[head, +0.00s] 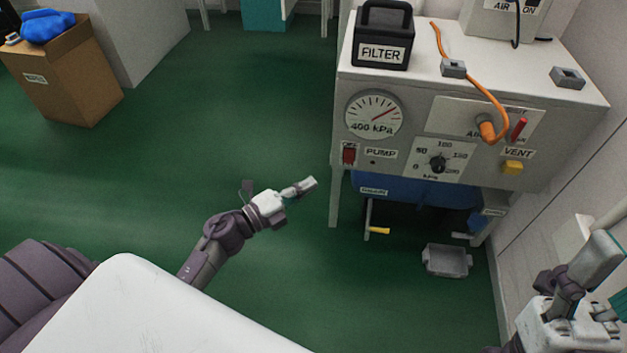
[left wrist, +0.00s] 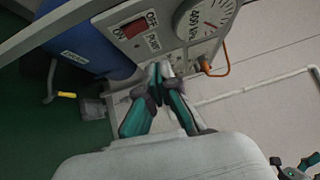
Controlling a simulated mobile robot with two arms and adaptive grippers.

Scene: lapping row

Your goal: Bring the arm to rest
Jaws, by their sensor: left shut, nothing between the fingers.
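My left gripper (head: 303,187) reaches out over the green floor in the head view, left of the machine's front leg. In the left wrist view its two teal-and-grey fingers (left wrist: 161,72) meet at the tips, with nothing between them. The machine's front, with its gauge and red switch, shows beyond the fingertips there; nothing shows them touching it. My right gripper (head: 572,330) is at the lower right corner of the head view, partly cut off, and its fingers cannot be made out clearly.
The white machine (head: 570,150) has a gauge (head: 374,114), pump switch (head: 349,154) and yellow vent knob (head: 512,168). A black filter (head: 383,40) stands on top. A blue tank (head: 420,190) and grey tray (head: 447,261) are below. A cardboard box (head: 75,70) stands far left. Open floor lies between.

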